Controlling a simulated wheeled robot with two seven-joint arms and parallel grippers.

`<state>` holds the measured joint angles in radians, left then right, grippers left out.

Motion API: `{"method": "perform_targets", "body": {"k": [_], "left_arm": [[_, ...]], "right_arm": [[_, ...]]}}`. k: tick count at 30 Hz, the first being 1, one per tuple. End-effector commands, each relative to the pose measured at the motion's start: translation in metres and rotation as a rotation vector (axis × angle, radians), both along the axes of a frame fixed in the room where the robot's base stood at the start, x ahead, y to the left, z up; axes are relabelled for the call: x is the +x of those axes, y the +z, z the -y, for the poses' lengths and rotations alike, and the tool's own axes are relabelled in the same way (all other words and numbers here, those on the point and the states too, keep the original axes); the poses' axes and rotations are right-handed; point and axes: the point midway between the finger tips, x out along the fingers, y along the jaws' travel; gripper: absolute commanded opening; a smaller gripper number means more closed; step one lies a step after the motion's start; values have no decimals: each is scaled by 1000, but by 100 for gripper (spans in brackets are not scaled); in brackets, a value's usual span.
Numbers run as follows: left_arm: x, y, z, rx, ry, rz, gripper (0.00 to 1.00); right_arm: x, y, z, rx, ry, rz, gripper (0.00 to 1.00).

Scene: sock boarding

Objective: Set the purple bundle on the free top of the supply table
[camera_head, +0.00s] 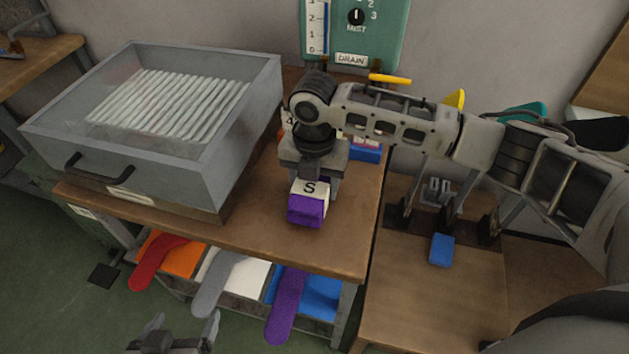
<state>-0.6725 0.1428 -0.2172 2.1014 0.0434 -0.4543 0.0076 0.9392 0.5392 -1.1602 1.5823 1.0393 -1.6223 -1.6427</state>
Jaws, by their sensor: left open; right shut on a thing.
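The purple bundle (306,212) has a white band marked "S". My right gripper (313,187) points down and is shut on it from above. The bundle is over the right part of the wooden table top (272,240), near the front edge; I cannot tell whether it touches the wood. The gripper hides its back part. My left gripper (182,334) is open and empty at the bottom edge, low in front of the table, partly cut off by the frame.
A grey glass-topped box (150,120) fills the table's left. Blue and other items lie behind my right gripper. Red, grey and purple socks (287,310) hang from bins below the front edge. A lower wooden table with a blue block (441,250) stands at right.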

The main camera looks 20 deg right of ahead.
Motion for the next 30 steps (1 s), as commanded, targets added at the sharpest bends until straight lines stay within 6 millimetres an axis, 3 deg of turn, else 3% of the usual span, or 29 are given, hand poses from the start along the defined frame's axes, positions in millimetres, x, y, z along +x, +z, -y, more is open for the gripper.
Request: {"method": "perform_targets", "body": {"k": [3,4,6,17,30], "left_arm": [[0,0,0,1,1,-2,82],[0,0,0,1,1,-2,82],[0,-1,0,2,0,-2,82],[-1,-1,0,2,0,-3,82],[-2,0,-1,9,-4,-6,82]], "right_arm": [[0,-3,0,1,-1,-1,32],[0,-3,0,1,0,-1,64],[0,-2,0,0,0,0,78],[0,4,0,1,0,2,78],[1,90,-1,2,0,2,78]]}}
